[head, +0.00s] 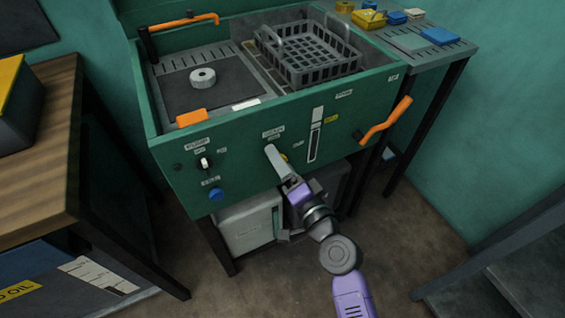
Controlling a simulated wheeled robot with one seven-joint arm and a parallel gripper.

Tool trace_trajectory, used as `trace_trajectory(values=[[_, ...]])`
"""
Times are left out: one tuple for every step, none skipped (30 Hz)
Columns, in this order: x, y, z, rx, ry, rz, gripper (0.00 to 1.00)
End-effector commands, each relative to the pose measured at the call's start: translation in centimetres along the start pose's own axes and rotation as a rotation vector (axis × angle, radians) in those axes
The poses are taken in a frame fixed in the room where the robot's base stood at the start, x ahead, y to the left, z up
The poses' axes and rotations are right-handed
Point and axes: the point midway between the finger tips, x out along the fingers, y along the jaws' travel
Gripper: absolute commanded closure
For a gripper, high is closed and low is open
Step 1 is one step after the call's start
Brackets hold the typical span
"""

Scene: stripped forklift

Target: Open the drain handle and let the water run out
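The green wash tub (235,172) stands ahead with its front panel facing me. A bent orange handle (385,122) sticks out at the panel's right end, from a dark pivot. My gripper (290,184) is at the bar's lower end. I cannot tell whether the bar is a handle or part of my gripper, nor whether the fingers are closed. The label text is too small to read surely. No running water shows.
A knob (204,163) and a blue button (216,194) are on the panel's left. A pale container (248,226) stands under the tub. A wooden bench (45,150) is at left, a dark surface (510,250) at right. Open floor lies between.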

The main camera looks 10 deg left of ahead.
Motion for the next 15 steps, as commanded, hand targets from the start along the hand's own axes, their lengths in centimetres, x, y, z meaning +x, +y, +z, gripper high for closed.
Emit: trace_trajectory(values=[[-0.06, 0.07, -0.08, 0.042, 0.001, 0.002, 0.57], [-0.07, 0.08, -0.09, 0.070, 0.001, 0.002, 0.57], [-0.07, 0.08, -0.11, 0.105, 0.001, 0.002, 0.57], [-0.07, 0.09, -0.11, 0.129, 0.002, 0.002, 0.57], [-0.07, 0.09, -0.11, 0.153, 0.002, 0.002, 0.57], [-0.07, 0.09, -0.10, 0.185, 0.002, 0.002, 0.57], [-0.07, 0.09, -0.08, 0.208, 0.001, 0.002, 0.57], [-0.07, 0.09, -0.07, 0.230, 0.001, 0.002, 0.57], [-0.06, 0.10, -0.05, 0.258, 0.001, 0.002, 0.57], [-0.06, 0.11, -0.04, 0.276, 0.001, 0.002, 0.57], [-0.06, 0.11, -0.04, 0.295, 0.001, 0.002, 0.57], [-0.06, 0.13, -0.03, 0.317, 0.001, 0.002, 0.57], [-0.06, 0.14, -0.03, 0.333, 0.001, 0.003, 0.57], [-0.06, 0.16, -0.03, 0.347, 0.001, 0.003, 0.57], [-0.07, 0.17, -0.02, 0.366, 0.001, 0.003, 0.57]])
